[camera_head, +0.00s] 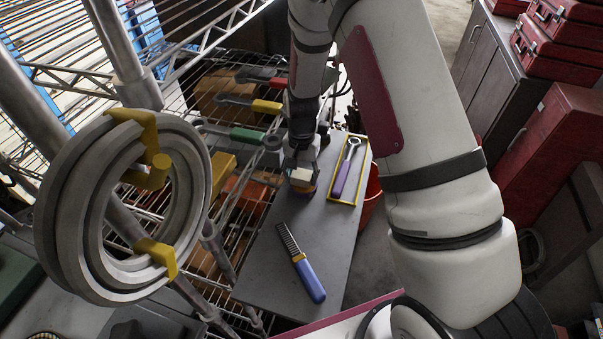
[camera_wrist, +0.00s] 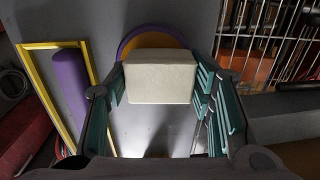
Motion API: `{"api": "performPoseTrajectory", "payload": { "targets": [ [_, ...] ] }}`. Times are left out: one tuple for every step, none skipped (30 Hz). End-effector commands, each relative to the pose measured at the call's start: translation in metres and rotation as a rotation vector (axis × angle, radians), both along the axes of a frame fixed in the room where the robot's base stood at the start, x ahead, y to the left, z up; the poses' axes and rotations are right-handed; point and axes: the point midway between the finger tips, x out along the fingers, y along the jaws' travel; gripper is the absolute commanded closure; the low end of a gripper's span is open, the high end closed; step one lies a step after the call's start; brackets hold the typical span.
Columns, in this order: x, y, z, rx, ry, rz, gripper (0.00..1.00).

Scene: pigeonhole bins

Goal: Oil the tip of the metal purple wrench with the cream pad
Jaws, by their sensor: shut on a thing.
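The cream pad (camera_head: 301,174) is a pale block held in my gripper (camera_head: 302,164). In the wrist view the pad (camera_wrist: 160,78) sits between the teal-lined fingers of my gripper (camera_wrist: 159,88). The metal purple wrench (camera_head: 343,177) lies to the right of my gripper, inside a yellow frame (camera_head: 360,178). Its grey ringed head points away, toward the far end of the table. In the wrist view the wrench's purple handle (camera_wrist: 72,86) shows to the left of my gripper, apart from the pad; its head is out of that view.
A round purple-rimmed dish (camera_wrist: 127,42) with orange inside is partly hidden behind the pad. A file with a blue handle (camera_head: 309,281) lies on the grey table (camera_head: 262,265). A wire rack (camera_head: 228,190) with wrenches stands left. A red bucket (camera_head: 371,192) is beside the table's right edge.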

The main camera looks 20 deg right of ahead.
Motion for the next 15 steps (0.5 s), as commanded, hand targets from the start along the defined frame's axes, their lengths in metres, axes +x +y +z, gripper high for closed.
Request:
{"api": "performPoseTrajectory", "payload": {
  "targets": [
    [0.0000,0.0000,-0.0010,0.000,0.000,0.000,0.73],
    [0.0000,0.0000,-0.0014,0.000,0.000,0.000,0.73],
    [0.0000,0.0000,-0.0020,0.000,0.000,0.000,0.73],
    [0.0000,0.0000,-0.0024,0.001,0.001,0.000,0.73],
    [-0.0001,-0.0001,-0.0028,0.000,0.000,0.000,0.73],
    [0.0000,0.0000,-0.0034,0.000,0.000,0.000,0.73],
    [0.0000,0.0000,-0.0038,0.000,0.000,0.000,0.73],
    [0.0000,0.0000,-0.0036,0.000,0.000,0.000,0.46],
    [0.0000,0.0000,-0.0035,0.000,0.000,0.000,0.37],
    [-0.0001,-0.0001,-0.0035,0.000,0.000,0.000,0.31],
    [-0.0001,0.0000,-0.0034,0.000,0.000,0.000,0.27],
    [0.0000,0.0000,-0.0034,0.000,0.000,0.000,0.27],
    [0.0000,0.0000,-0.0034,0.000,0.000,0.000,0.27],
    [0.0000,0.0000,-0.0033,0.000,0.000,0.000,0.27],
    [0.0000,0.0000,-0.0033,0.000,0.000,0.000,0.27]
  ]
}}
